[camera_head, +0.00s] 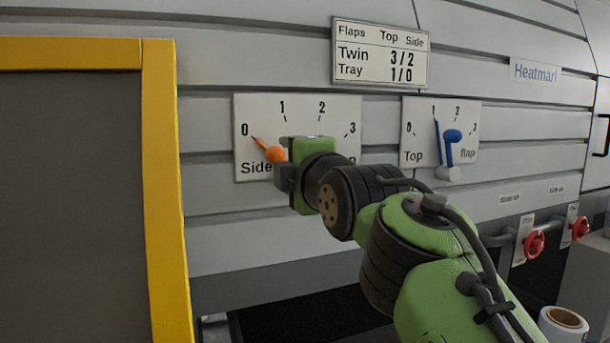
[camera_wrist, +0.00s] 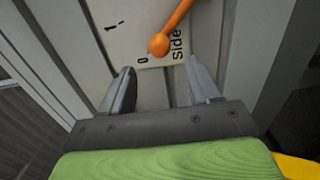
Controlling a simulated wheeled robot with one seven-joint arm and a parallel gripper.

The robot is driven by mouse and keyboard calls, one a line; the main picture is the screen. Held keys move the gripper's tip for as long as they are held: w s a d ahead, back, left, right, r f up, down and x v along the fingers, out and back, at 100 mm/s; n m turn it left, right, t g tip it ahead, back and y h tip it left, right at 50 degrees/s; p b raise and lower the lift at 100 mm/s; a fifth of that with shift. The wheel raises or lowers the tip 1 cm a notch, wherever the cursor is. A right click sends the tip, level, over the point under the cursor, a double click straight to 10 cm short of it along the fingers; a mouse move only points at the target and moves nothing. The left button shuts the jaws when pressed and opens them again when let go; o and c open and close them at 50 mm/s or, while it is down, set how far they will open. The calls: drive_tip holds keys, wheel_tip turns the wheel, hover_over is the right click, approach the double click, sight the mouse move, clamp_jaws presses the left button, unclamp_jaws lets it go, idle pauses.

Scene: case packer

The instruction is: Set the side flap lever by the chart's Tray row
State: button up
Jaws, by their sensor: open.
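The chart (camera_head: 380,53) on the wall reads Twin 3/2 and Tray 1/0 under Top and Side. The Side dial plate (camera_head: 297,112) has marks from 0 to 3. Its orange lever (camera_head: 275,155) has a ball knob, and its pointer tip is at the 0 mark. My gripper (camera_head: 282,161) is just right of the knob, in front of the plate, hiding part of the lever and lettering. In the wrist view, my gripper (camera_wrist: 162,72) has its fingers apart and empty, with the orange knob (camera_wrist: 158,43) just beyond the fingertips, near the 0. Contact is not visible.
The Top flap dial (camera_head: 412,112) is to the right, its blue lever (camera_head: 452,136) pointing at about 1. A yellow frame (camera_head: 160,190) stands at the left. Red valve handles (camera_head: 534,244) and a tape roll (camera_head: 564,323) are at lower right.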

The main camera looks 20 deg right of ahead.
drive_tip(key=s, duration=0.7)
drive_tip(key=s+a+f+m+g, duration=0.1)
drive_tip(key=s+f+m+g, duration=0.4)
drive_tip(key=f, duration=0.7)
drive_tip(key=s+f+m+g, duration=0.3)
drive_tip(key=s+f+m, duration=0.45)
drive_tip(key=f, duration=0.45)
drive_tip(key=s+a+f+m+g, duration=0.1)
drive_tip(key=s+f+m+g, duration=0.5)
drive_tip(key=f, duration=0.6)
wheel_tip(320, 180, up, 15)
drive_tip(key=t+p, duration=0.1)
drive_tip(key=p, duration=1.4)
drive_tip(key=shift+s+t+p, duration=0.3)
drive_tip(key=shift+s+p, duration=0.05)
drive_tip(key=shift+p, duration=0.05)
drive_tip(key=shift+a, duration=0.1)
